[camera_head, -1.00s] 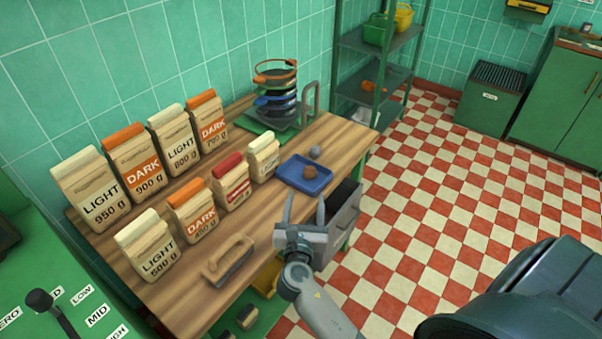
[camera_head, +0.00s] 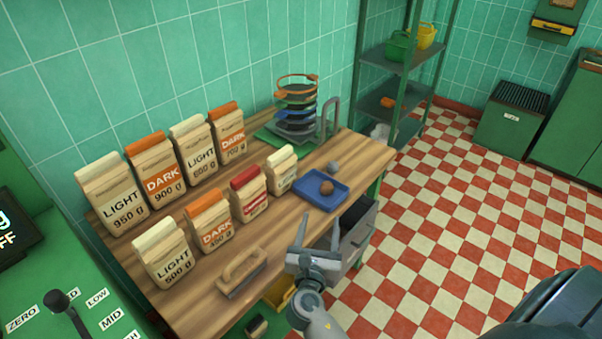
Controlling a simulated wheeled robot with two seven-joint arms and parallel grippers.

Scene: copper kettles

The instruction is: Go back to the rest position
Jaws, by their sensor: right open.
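My right gripper (camera_head: 318,230) is open, with nothing between its fingers. It is in front of the wooden table (camera_head: 290,226), near the front edge and by the open grey drawer (camera_head: 356,232). My left gripper is not in view.
Several paper bags, such as a dark 900 g one (camera_head: 165,180), stand in two rows on the table. A wooden-handled tool (camera_head: 243,272) lies near the front edge. Stacked rings (camera_head: 296,105) stand at the back.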

